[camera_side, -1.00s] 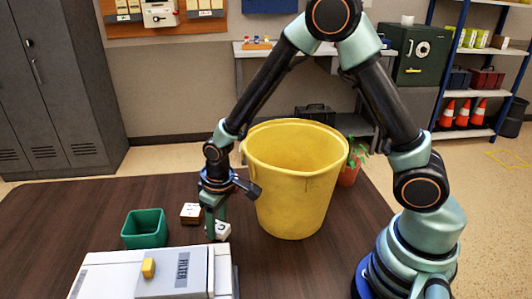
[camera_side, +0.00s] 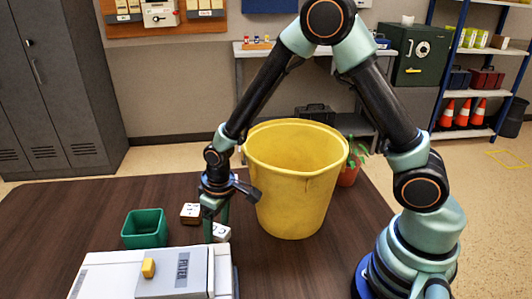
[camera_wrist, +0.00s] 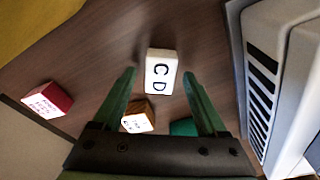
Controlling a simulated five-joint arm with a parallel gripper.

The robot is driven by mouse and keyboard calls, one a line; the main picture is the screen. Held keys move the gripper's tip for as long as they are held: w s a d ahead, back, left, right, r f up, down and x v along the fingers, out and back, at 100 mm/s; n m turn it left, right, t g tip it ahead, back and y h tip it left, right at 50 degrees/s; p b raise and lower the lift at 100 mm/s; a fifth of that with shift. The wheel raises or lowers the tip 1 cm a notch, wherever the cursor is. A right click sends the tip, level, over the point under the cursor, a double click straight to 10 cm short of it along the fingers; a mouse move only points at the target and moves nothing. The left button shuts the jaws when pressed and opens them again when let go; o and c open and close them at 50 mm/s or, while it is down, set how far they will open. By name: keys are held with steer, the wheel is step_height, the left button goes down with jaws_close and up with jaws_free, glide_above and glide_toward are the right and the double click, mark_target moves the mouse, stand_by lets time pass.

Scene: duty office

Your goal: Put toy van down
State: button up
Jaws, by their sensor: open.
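My gripper (camera_wrist: 159,74) is open, with its two green fingers spread apart in the wrist view. A white block lettered "CD" (camera_wrist: 161,72) lies in line with the gap between the fingertips; I cannot tell whether they touch it. In the side view my gripper (camera_side: 216,222) points down just above the table, and a white block (camera_side: 222,232) shows partly hidden beside its fingers. I can make out no toy van in either view.
A brown-sided block (camera_side: 190,213) and a green bin (camera_side: 144,229) stand left of my gripper. A yellow bucket (camera_side: 291,190) stands close on the right. A white machine (camera_side: 100,275) is in front. The wrist view also shows a red block (camera_wrist: 47,100). The table's left is clear.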

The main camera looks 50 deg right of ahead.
step_height(320, 180, up, 12)
steer(key=s, duration=0.1)
steer(key=shift+s+d, duration=0.2)
steer(key=shift+s, duration=0.1)
step_height(320, 180, up, 10)
steer(key=t, duration=0.3)
glide_above(224, 231)
steer(key=d, duration=0.3)
steer(key=s+d+r+m+t, duration=0.1)
steer(key=s+d+m, duration=0.1)
steer(key=s+d, duration=0.4)
steer(key=s, duration=0.3)
steer(key=shift+s+d+r+m, duration=0.15)
steer(key=shift+s+m, duration=0.15)
steer(key=shift+s, duration=0.05)
